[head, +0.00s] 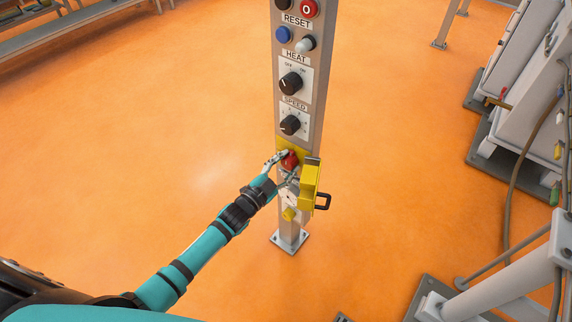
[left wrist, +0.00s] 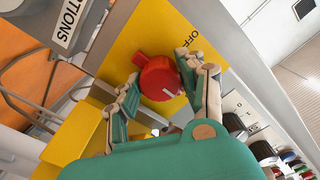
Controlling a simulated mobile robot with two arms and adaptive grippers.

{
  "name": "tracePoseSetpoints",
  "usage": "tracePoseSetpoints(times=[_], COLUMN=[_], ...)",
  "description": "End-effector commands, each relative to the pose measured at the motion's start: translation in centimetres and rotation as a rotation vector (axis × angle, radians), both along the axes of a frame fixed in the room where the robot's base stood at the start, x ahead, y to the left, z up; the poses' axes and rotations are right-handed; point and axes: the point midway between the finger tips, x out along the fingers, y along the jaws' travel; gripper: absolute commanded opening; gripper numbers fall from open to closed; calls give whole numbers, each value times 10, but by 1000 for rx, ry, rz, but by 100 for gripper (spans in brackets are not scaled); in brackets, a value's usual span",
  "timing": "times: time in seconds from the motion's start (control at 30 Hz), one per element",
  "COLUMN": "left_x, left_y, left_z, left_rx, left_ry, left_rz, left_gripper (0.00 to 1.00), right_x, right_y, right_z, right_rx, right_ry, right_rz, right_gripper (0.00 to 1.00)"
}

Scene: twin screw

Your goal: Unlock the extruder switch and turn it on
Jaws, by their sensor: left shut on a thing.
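The red extruder switch knob (head: 289,160) sits on a yellow plate on the grey control post. It also shows in the left wrist view (left wrist: 160,78), with a white mark on its face and the word OFF on the plate (left wrist: 134,45) beside it. My left gripper (head: 283,166) is shut on the red knob, with one finger on each side. It also shows in the left wrist view (left wrist: 163,82). A yellow hinged cover (head: 309,186) stands open at the right of the switch. My right gripper is not in view.
Above the switch, the post (head: 304,142) carries the SPEED knob (head: 290,125), the HEAT knob (head: 291,82), a blue button (head: 283,34) and a red button (head: 308,8). White machinery (head: 515,100) stands at the right. The orange floor around the post is clear.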

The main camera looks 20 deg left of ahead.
Motion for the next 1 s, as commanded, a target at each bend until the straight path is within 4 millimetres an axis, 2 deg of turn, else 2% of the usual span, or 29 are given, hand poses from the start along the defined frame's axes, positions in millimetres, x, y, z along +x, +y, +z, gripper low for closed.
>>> tracePoseSetpoints(times=[0.47, 0.5, 0.63, 1.0], left_x=[0, 0, 0, -6], left_y=[-1, -1, -1, 2], left_z=[3, 3, 2, 0], left_rx=[15, 15, 14, 14], left_ry=[-13, -13, -11, -5], left_rz=[-4, -4, -3, -1], left_gripper=[8, 44, 61, 63], right_x=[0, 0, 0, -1], right_y=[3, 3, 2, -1], right_z=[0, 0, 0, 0], right_rx=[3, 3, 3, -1], right_ry=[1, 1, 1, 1], right_rz=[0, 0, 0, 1], right_gripper=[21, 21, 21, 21])
